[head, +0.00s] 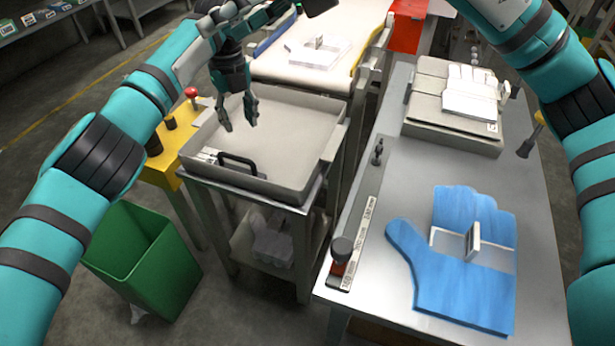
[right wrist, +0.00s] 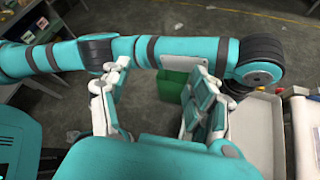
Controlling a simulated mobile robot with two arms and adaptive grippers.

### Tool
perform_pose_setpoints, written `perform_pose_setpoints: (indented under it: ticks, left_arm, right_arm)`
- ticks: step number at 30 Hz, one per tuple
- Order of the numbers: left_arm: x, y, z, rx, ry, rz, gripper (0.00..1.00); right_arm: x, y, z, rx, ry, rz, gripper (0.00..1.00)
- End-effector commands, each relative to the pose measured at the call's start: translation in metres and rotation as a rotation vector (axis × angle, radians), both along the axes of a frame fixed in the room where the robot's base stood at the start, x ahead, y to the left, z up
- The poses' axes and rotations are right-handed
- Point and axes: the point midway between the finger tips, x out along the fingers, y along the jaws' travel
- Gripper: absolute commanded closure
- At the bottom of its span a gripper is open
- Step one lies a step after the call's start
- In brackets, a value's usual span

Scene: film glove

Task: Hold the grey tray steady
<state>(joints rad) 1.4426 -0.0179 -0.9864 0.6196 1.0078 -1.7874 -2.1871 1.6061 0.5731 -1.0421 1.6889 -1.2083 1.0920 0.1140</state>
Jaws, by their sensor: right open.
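The grey tray (head: 300,135) is a shallow open box with a raised rim, on a metal stand in the head view. A black handle (head: 240,163) is on its near side. The tray's edge also shows at the right of the right wrist view (right wrist: 262,125). My left gripper (head: 239,120) points down over the tray's inside, beyond the handle. Its fingers are apart with nothing between them; whether the tips touch the tray is unclear. My right gripper (head: 205,38) is higher up, partly overlapping my left arm in view. Its fingers are spread and empty in the right wrist view (right wrist: 158,85).
A green bin (head: 145,260) stands on the floor left of the stand. A metal table (head: 385,285) with a blue glove shape (head: 460,290) is at right. A conveyor (head: 345,80) lies behind.

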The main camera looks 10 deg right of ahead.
Motion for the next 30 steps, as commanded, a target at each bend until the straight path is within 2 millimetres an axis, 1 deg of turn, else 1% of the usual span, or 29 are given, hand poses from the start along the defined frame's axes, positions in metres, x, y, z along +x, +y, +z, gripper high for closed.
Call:
perform_pose_setpoints:
  ticks: [1,2,3,5,6,8,9,11,12,14,15,18,21,25,27,30]
  left_arm:
    - [0.000,0.000,0.000,0.000,0.000,0.000,0.62]
    - [0.000,0.000,0.000,0.000,0.000,0.000,0.62]
    - [0.000,0.000,0.000,0.000,0.000,0.000,0.62]
    - [0.000,0.000,0.000,0.000,0.000,0.000,0.62]
    - [0.000,0.000,0.000,0.000,0.000,0.000,0.62]
    - [0.000,0.000,0.000,0.000,0.000,0.000,0.62]
    - [0.000,0.000,0.000,0.000,0.000,0.000,0.62]
    - [0.000,0.000,0.000,0.000,0.000,0.000,0.62]
    - [0.000,0.000,0.000,0.000,0.000,0.000,0.62]
    - [0.000,0.000,0.000,0.000,0.000,0.000,0.62]
    - [0.000,0.000,0.000,0.000,0.000,0.000,0.62]
    - [0.000,0.000,0.000,0.000,0.000,0.000,0.62]
    - [0.000,0.000,0.000,0.000,0.000,0.000,0.62]
    - [0.000,0.000,0.000,0.000,0.000,0.000,0.62]
    - [0.000,0.000,0.000,0.000,0.000,0.000,0.62]
    - [0.000,0.000,0.000,0.000,0.000,0.000,0.62]
  right_arm:
    - [0.000,0.008,-0.030,-0.093,-0.031,0.027,0.38]
    - [0.000,0.011,-0.048,-0.153,-0.053,0.043,0.38]
    - [0.000,0.013,-0.071,-0.233,-0.084,0.066,0.38]
    - [0.000,0.014,-0.108,-0.360,-0.132,0.108,0.38]
    - [0.000,0.014,-0.132,-0.448,-0.167,0.141,0.38]
    - [-0.001,0.010,-0.168,-0.587,-0.223,0.196,0.38]
    - [-0.002,0.006,-0.191,-0.686,-0.262,0.238,0.38]
    - [-0.003,-0.003,-0.226,-0.843,-0.329,0.312,0.38]
    - [-0.003,-0.011,-0.248,-0.958,-0.378,0.369,0.38]
    - [-0.003,-0.027,-0.280,-1.150,-0.464,0.470,0.38]
    - [-0.002,-0.038,-0.297,-1.281,-0.525,0.542,0.38]
    - [0.003,-0.064,-0.323,-1.586,-0.674,0.709,0.38]
    - [0.008,-0.081,-0.331,-1.844,-0.809,0.849,0.38]
    - [0.012,-0.091,-0.329,-2.089,-0.942,0.968,0.38]
    - [0.013,-0.093,-0.326,-2.175,-0.990,1.005,0.38]
    - [0.014,-0.094,-0.324,-2.244,-1.030,1.034,0.38]
